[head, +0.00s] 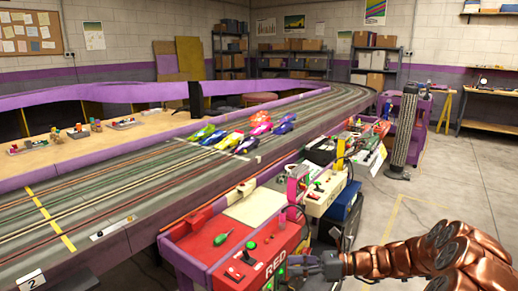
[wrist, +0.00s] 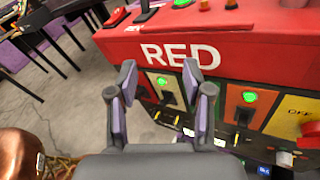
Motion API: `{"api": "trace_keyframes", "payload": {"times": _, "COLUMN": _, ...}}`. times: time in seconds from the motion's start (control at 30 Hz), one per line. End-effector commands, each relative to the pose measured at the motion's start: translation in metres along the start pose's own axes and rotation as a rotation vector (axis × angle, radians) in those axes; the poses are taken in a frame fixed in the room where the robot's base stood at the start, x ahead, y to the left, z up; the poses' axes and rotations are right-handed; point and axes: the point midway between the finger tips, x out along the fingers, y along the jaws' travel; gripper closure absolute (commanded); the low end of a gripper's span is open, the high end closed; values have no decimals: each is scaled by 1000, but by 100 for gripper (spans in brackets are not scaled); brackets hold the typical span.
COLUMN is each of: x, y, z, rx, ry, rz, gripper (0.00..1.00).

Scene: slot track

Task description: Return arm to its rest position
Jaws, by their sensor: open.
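My gripper (wrist: 159,88) is open and empty in the wrist view, its two dark fingers with purple pads spread in front of the red control station (wrist: 250,50) marked RED. In the head view my gripper (head: 312,266) is at the lower right, beside the front face of the same red station (head: 195,240). My copper-coloured arm reaches in from the bottom right corner. The gap between the fingertips and the station's face is hard to judge.
The slot track (head: 120,200) with several toy cars (head: 240,136) runs along the left and middle. A green-handled screwdriver (head: 221,239) lies on the red station. A dark post (head: 402,130) stands at right. Concrete floor (head: 440,200) is open at right.

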Motion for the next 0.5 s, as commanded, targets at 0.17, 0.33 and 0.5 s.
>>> {"api": "trace_keyframes", "payload": {"times": 0.17, "x": 22, "y": 61, "z": 49, "rx": -171, "ry": 110, "rz": 111, "gripper": 50}}
{"api": "trace_keyframes", "payload": {"times": 0.33, "x": 34, "y": 117, "z": 77, "rx": -335, "ry": 215, "rz": 217, "gripper": 50}}
{"api": "trace_keyframes", "payload": {"times": 0.5, "x": 38, "y": 171, "z": 97, "rx": -491, "ry": 321, "rz": 325, "gripper": 50}}
